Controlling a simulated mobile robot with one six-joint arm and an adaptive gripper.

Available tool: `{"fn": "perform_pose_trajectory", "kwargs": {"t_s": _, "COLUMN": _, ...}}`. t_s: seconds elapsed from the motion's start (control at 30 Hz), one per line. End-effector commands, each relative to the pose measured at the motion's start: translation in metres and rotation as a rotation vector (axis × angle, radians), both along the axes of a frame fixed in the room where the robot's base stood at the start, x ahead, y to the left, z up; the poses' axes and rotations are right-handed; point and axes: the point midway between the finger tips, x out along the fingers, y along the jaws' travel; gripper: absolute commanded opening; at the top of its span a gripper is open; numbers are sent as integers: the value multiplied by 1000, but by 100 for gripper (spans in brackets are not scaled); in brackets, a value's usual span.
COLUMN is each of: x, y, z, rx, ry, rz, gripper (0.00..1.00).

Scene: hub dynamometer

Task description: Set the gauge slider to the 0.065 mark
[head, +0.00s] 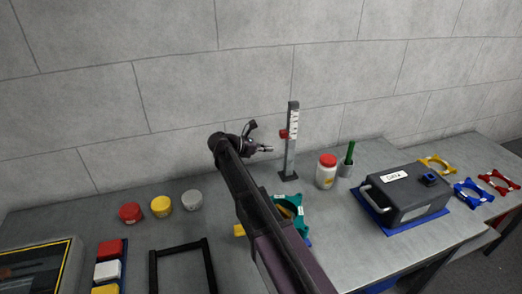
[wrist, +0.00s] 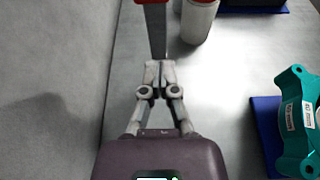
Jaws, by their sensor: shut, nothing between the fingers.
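The gauge (head: 291,155) is an upright grey post with a white marked scale, standing on a small dark base near the wall. Its red slider (head: 284,134) sits in the upper half of the post; the scale numbers are too small to read. My gripper (head: 267,149) is shut and empty, just left of the post and a little lower than the slider. In the wrist view my closed fingertips (wrist: 160,71) point at the post (wrist: 157,38), and the red slider (wrist: 152,2) shows at the top edge. Contact with the post cannot be told.
A white jar with a red lid (head: 326,171) and a grey cup with a green item (head: 347,164) stand right of the gauge. A teal bracket (wrist: 300,122) lies on a blue mat (wrist: 266,125). A dark case (head: 405,197) stands further right.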

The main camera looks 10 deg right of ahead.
Motion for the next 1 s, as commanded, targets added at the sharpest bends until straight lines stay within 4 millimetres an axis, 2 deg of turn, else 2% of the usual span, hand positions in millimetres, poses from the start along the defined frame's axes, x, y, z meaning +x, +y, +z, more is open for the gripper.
{"fn": "perform_pose_trajectory", "kwargs": {"t_s": 0.1, "x": 3, "y": -17, "z": -8, "rx": 0, "ry": 0, "rz": -1, "gripper": 0}}
{"fn": "perform_pose_trajectory", "kwargs": {"t_s": 0.37, "x": 9, "y": -47, "z": -18, "rx": 0, "ry": 1, "rz": -2, "gripper": 0}}
{"fn": "perform_pose_trajectory", "kwargs": {"t_s": 0.4, "x": 9, "y": -45, "z": -10, "rx": 0, "ry": 0, "rz": 0, "gripper": 0}}
{"fn": "perform_pose_trajectory", "kwargs": {"t_s": 0.73, "x": 9, "y": -45, "z": 13, "rx": 0, "ry": 0, "rz": -1, "gripper": 0}}
{"fn": "perform_pose_trajectory", "kwargs": {"t_s": 1.0, "x": 9, "y": -45, "z": 24, "rx": 0, "ry": 0, "rz": -1, "gripper": 0}}
